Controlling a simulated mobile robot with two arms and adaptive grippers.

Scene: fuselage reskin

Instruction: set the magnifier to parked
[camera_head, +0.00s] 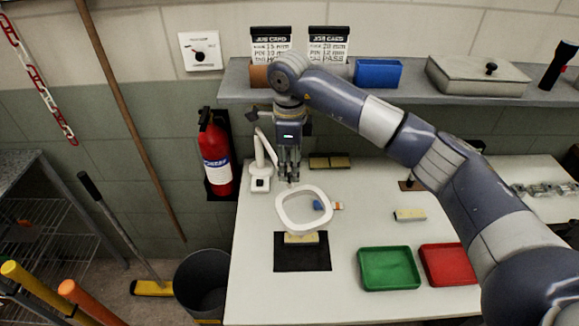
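The magnifier is white. Its base and jointed arm (260,182) stand at the table's back left corner, and its ring-shaped head (279,210) is out over the table, just behind and partly above the black mat (284,262). My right gripper (289,180) points down between the magnifier's arm and the far side of its head. It appears close to the head, but I cannot tell whether it touches. Its fingers look near each other, and whether they are open or shut is unclear. My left gripper is not in view.
A yellowish block (301,238) lies on the mat. A green tray (388,269) and a red tray (447,264) are at front right. A shelf (410,99) with job cards and a blue bin (378,73) runs behind. A fire extinguisher (214,155) hangs left of the table.

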